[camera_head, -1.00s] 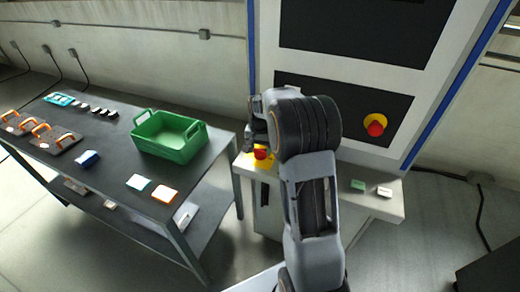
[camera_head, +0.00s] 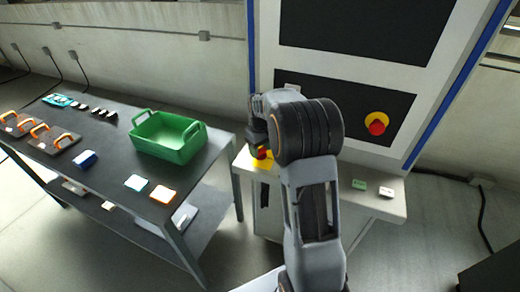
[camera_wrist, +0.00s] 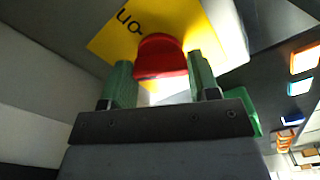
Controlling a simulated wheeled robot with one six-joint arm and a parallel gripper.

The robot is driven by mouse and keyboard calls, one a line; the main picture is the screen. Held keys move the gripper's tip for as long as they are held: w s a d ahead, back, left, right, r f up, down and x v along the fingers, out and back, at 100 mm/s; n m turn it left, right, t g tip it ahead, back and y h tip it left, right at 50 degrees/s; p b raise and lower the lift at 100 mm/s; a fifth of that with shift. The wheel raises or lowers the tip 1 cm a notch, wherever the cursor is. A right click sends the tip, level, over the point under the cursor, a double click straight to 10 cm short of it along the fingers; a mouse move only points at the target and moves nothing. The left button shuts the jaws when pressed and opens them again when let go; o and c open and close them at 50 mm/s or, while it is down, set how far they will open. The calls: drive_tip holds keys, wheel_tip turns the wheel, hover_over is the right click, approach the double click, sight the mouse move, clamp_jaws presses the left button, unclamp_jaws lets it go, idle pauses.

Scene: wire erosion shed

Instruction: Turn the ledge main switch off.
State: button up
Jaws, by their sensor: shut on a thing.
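The ledge main switch (camera_head: 262,154) is a red knob on a yellow plate, on the pale ledge below the machine's panels. In the wrist view the red knob (camera_wrist: 160,57) sits between the two green fingers of my gripper (camera_wrist: 161,68). The gripper is shut on the knob. The yellow plate (camera_wrist: 112,38) behind it shows dark lettering, partly cut off, so I cannot read the switch position. In the head view my gripper (camera_head: 257,143) is over the switch and hides part of it.
Another red knob on a yellow round base (camera_head: 377,122) is on the machine's dark panel. A green and a white block lie on the ledge (camera_head: 385,208) at right. The dark table (camera_head: 110,160) at left holds a green bin (camera_head: 160,150) and several small parts.

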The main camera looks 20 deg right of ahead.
sight(260, 149)
drive_tip(key=n, duration=0.5)
drive_tip(key=shift+n, duration=0.4)
idle(0.4)
drive_tip(key=o, duration=0.9)
drive_tip(key=shift+r, duration=0.1)
wheel_tip(260, 149, up, 14)
drive_tip(key=shift+f+b, duration=0.2)
drive_tip(key=shift+b, duration=0.4)
